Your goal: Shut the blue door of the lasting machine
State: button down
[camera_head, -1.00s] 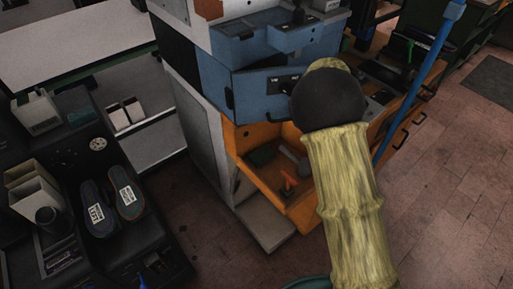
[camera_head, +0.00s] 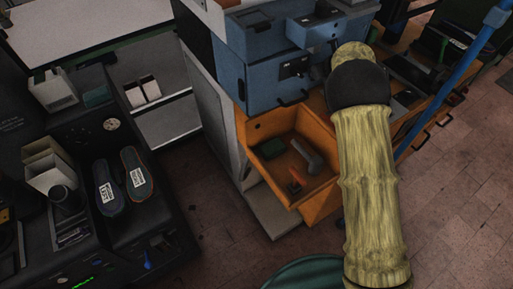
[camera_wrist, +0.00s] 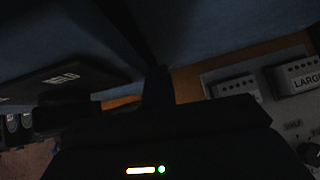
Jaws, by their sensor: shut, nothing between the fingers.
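The blue door (camera_head: 262,88) is on the front of the blue lasting machine (camera_head: 232,38) in the head view. It looks nearly flush with the cabinet; I cannot tell whether a small gap is left. My arm covers the area at its right end. My gripper is hidden behind my arm in the head view. In the wrist view my gripper (camera_wrist: 157,88) shows dark and shut, with nothing held. It is close under blue surfaces that fill the top of that view; whether it touches them is unclear.
An open orange drawer (camera_head: 322,200) with a few tools juts out below the door. A dark bench with shoe soles (camera_head: 137,178) stands at left. A blue pole (camera_head: 455,75) rises at right. Brick floor is clear at the lower right.

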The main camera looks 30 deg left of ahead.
jog(key=d+f+b+v, duration=0.1)
jog(key=v, duration=0.5)
jog(key=d+f+b+v, duration=0.1)
jog(key=b+v, duration=0.1)
jog(key=v, duration=0.4)
jog(key=shift+s+r, duration=0.2)
jog(key=shift+s, duration=0.3)
jog(key=shift+d, duration=0.15)
